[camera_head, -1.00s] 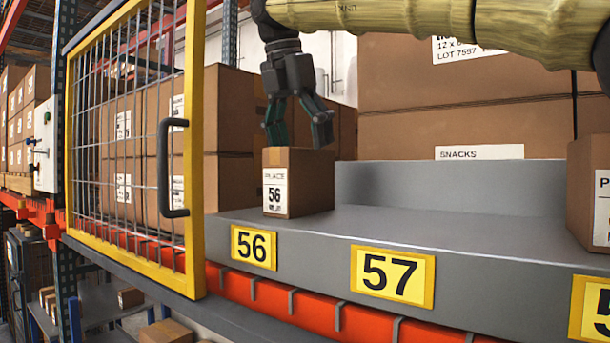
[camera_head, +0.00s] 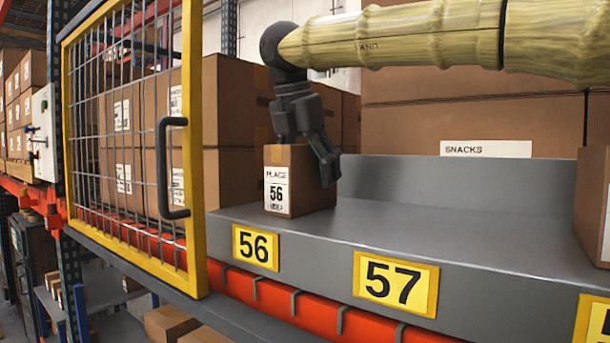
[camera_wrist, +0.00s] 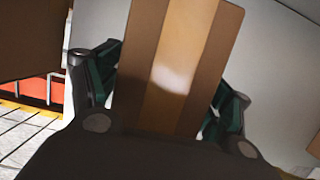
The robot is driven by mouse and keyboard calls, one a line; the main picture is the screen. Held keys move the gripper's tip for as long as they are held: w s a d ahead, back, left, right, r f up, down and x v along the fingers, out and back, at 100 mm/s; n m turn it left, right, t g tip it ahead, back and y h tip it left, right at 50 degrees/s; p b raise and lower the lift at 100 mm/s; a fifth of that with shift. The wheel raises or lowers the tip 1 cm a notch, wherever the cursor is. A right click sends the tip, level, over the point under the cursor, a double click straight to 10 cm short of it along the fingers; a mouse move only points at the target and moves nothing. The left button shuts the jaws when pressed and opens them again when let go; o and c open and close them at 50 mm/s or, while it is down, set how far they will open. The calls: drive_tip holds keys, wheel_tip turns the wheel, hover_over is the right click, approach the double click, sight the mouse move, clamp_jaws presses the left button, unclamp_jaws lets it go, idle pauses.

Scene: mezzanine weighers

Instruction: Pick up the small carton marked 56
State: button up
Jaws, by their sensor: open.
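The small carton marked 56 (camera_head: 290,185) stands upright on the grey shelf (camera_head: 400,220), behind the yellow 56 label (camera_head: 255,248). My gripper (camera_head: 308,165) is lowered over it from above. One finger shows beside the carton's right side; the other finger is hidden behind the carton in the head view. In the wrist view the carton's taped top (camera_wrist: 175,70) lies between the two open fingers (camera_wrist: 165,85), one on each side. I cannot tell whether either finger touches it.
A yellow-framed mesh gate (camera_head: 192,150) with a dark handle (camera_head: 170,168) stands to the left of the carton. Large brown boxes (camera_head: 440,125) stand behind. Another carton (camera_head: 592,200) sits at the far right. The shelf above the 57 label (camera_head: 396,283) is clear.

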drive_tip(key=shift+s, duration=0.1)
drive_tip(key=shift+c, duration=0.4)
drive_tip(key=shift+a, duration=0.1)
drive_tip(key=c, duration=1.2)
drive_tip(key=shift+o, duration=0.2)
drive_tip(key=shift+r, duration=0.1)
